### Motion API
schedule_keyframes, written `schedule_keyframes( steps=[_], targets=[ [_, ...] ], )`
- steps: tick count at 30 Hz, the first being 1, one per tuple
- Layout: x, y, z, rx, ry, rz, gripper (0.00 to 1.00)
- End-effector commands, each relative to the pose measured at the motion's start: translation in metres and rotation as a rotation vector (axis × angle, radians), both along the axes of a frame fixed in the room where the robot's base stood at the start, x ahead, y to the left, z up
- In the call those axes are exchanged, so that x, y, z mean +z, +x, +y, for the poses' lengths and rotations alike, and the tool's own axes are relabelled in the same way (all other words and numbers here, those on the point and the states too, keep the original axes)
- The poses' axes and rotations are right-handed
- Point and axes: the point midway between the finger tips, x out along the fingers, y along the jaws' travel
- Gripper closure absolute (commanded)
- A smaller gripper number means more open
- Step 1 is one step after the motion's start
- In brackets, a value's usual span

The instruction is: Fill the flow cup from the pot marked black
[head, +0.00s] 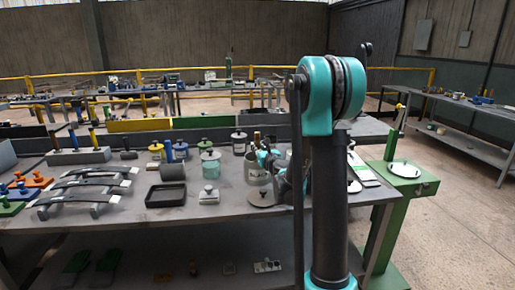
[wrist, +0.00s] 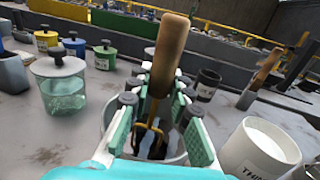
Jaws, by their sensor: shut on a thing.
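My gripper (wrist: 160,110) has its teal-padded fingers closed around a wooden-handled tool (wrist: 171,45), whose thin brass-coloured lower part hangs between them. The fingers are over a grey open-topped pot (wrist: 183,159), and the tool's lower end is at or inside its mouth. In the head view my gripper (head: 268,160) is partly hidden by my arm, above a pale grey pot (head: 254,172) on the bench. That pot's marking is too small to read. A white-labelled pot with a dark lid (head: 239,146) stands behind it. I cannot pick out the flow cup with certainty.
A white pot with lettering beginning "THIN" (wrist: 258,158) stands close on the right. A lidded glass jar (wrist: 62,88) is on the left, with yellow (head: 156,151) and blue (head: 181,150) pots behind. A black tray (head: 165,195) lies on the bench (head: 130,222).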

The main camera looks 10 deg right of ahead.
Motion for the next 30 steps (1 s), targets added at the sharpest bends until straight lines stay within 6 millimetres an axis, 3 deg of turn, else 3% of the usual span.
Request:
schedule_keyframes(
  steps=[14,30],
  targets=[
    [0.001,0.0,0.0,0.0,0.0,0.0,1.0],
    [0.028,0.0,0.0,0.0,0.0,0.0,1.0]
  ],
)
